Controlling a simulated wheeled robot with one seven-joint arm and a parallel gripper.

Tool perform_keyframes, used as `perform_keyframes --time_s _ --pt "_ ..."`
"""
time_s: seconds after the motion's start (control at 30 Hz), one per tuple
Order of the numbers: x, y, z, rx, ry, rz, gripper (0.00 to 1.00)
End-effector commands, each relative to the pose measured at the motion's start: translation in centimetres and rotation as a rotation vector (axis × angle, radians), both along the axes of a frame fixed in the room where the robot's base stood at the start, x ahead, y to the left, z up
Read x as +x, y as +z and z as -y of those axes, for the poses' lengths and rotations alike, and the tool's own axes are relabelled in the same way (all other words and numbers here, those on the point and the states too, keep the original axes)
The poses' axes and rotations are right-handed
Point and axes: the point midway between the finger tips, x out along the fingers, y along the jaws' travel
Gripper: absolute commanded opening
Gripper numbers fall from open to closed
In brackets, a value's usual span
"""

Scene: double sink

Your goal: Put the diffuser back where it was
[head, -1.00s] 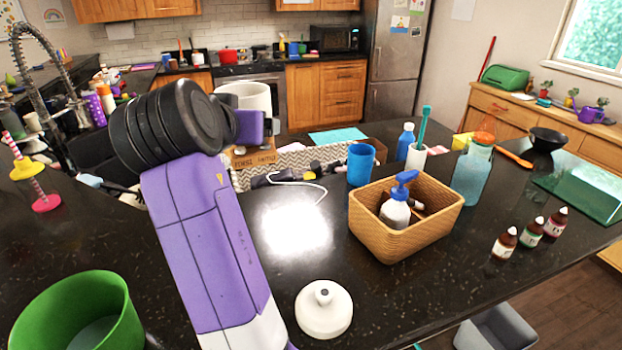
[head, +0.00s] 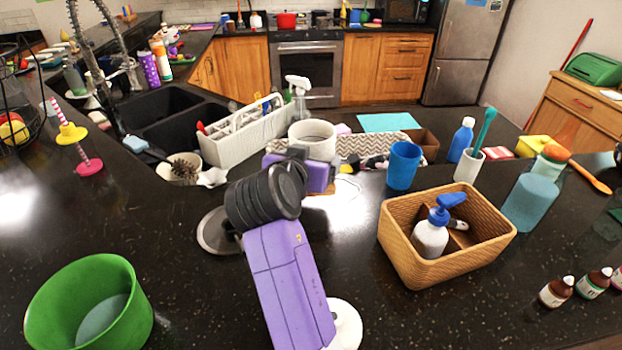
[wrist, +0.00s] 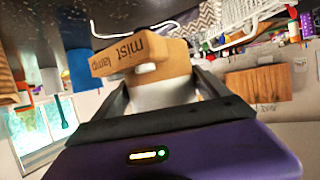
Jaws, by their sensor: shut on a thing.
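The diffuser is a white round body (head: 313,130) on a wooden base. It is just beyond my arm's purple wrist in the head view, with its lower part mostly hidden. The wrist view, which is upside down, shows its wooden base (wrist: 140,61) with the words "mist lamp". My gripper (wrist: 165,95) is shut on the white body, one dark finger on each side. The diffuser looks upright over the black counter; I cannot tell whether it touches it.
A wicker basket (head: 400,255) with a pump bottle and a blue cup (head: 403,165) stand to the right. A grey disc (head: 213,232) is left of my arm. A green bucket (head: 60,310) stands front left.

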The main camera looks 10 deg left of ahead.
Motion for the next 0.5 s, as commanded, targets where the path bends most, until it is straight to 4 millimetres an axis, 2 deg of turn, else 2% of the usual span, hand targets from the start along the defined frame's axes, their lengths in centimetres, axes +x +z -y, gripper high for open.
perform_keyframes --time_s 0.13,0.37,0.5 --pt "0.0 -1.8 0.0 0.001 0.001 0.001 0.19" --pt "0.0 -3.2 0.0 0.001 0.000 0.002 0.19" --pt "0.0 -5.1 0.0 0.000 0.000 0.000 0.19"
